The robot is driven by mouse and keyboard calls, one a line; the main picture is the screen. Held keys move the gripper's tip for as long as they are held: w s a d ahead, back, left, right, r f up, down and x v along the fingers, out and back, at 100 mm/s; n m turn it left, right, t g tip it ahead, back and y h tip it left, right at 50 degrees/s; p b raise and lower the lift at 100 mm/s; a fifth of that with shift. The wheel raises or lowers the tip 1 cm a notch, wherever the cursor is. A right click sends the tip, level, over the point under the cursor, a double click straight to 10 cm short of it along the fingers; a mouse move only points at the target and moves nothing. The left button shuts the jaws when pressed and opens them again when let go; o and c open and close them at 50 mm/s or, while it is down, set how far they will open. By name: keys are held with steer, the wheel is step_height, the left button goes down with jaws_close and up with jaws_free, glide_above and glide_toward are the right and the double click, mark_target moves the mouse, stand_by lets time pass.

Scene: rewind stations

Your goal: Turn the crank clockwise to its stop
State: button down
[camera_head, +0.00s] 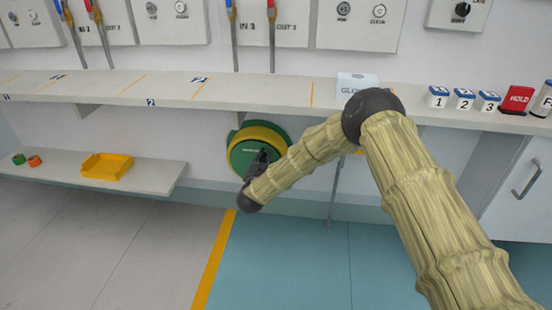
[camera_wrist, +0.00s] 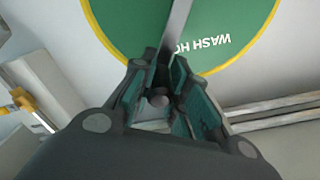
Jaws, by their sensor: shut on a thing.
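The green hose reel (camera_head: 243,152) with a yellow rim is mounted on the wall under the long shelf. In the wrist view its green face (camera_wrist: 118,28) fills the top, with upside-down "WASH HO..." lettering. A grey crank arm (camera_wrist: 178,30) runs down across the face to between my fingers. My gripper (camera_head: 261,160) is in front of the reel face, and it also shows in the wrist view (camera_wrist: 160,95). Its fingers are shut on the crank's handle, whose round end (camera_wrist: 158,98) shows between them. My arm hides the reel's lower right part.
The long shelf (camera_head: 190,88) runs above the reel. It bears a glove box (camera_head: 357,85), numbered blocks (camera_head: 464,99) and a red HOLD block (camera_head: 516,99). A lower shelf (camera_head: 145,178) at left holds a yellow tray (camera_head: 107,167). A thin support post (camera_head: 334,190) stands right of the reel.

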stand_by(0.5)
steer(key=c, duration=1.3)
jaws_free()
steer(key=shift+d, duration=0.1)
steer(key=shift+c, duration=0.2)
steer(key=shift+s, duration=0.1)
steer(key=s+a, duration=0.1)
steer(key=s, duration=1)
steer(key=shift+s+a, duration=0.3)
steer(key=shift+s, duration=0.05)
steer(key=shift+f, duration=0.1)
